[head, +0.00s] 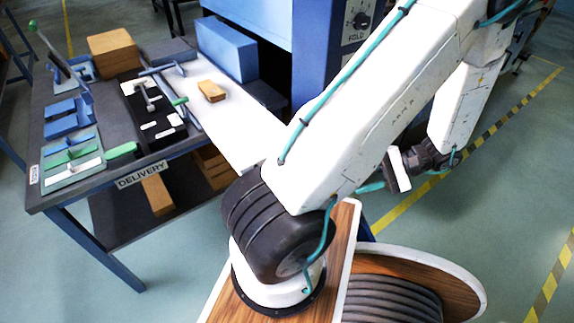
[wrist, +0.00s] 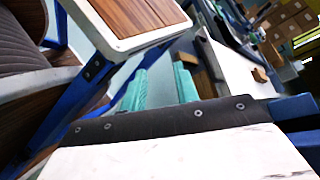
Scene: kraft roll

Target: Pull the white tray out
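The white tray (head: 240,125) lies as a flat white sheet between the dark table and the blue machine in the head view, its near end partly behind my arm. It also shows in the wrist view (wrist: 235,68), to the right of my fingers. A small wooden block (head: 212,91) rests on it and appears in the wrist view (wrist: 259,74). My gripper (head: 370,187) is right of my arm's base, mostly hidden by the arm, clear of the tray. In the wrist view its two teal fingers (wrist: 160,87) stand apart with nothing between them.
A dark table (head: 70,200) labelled DELIVERY holds tools, a cardboard box (head: 114,52) and a black tray (head: 150,112). A large blue box (head: 226,48) stands behind the white tray. The blue machine (head: 335,60) rises beside it. Floor at right is open, with yellow-black stripes.

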